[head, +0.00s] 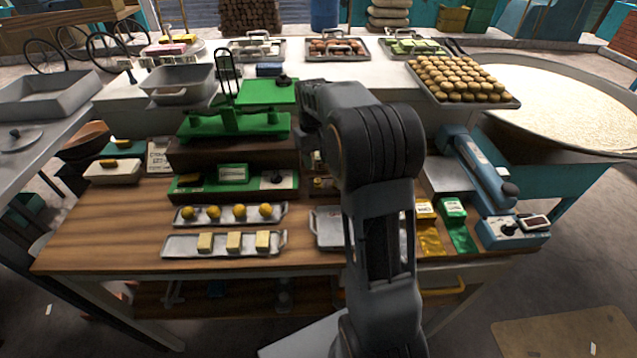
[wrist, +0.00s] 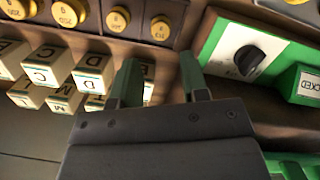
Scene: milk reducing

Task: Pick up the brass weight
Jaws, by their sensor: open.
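I cannot tell which is the brass weight named. My gripper (wrist: 159,62) is open, with nothing between its two green fingers, apart from the brass pieces. In the head view my arm hides the gripper's fingers and most of this spot.
In the wrist view, lettered cubes (wrist: 92,72) crowd the left finger. A green panel with a black knob (wrist: 249,59) and a green "LOCKED" block (wrist: 300,84) are at right. In the head view, a green balance (head: 235,122) stands left of my arm, above trays of yellow balls (head: 238,211) and pale blocks (head: 233,241).

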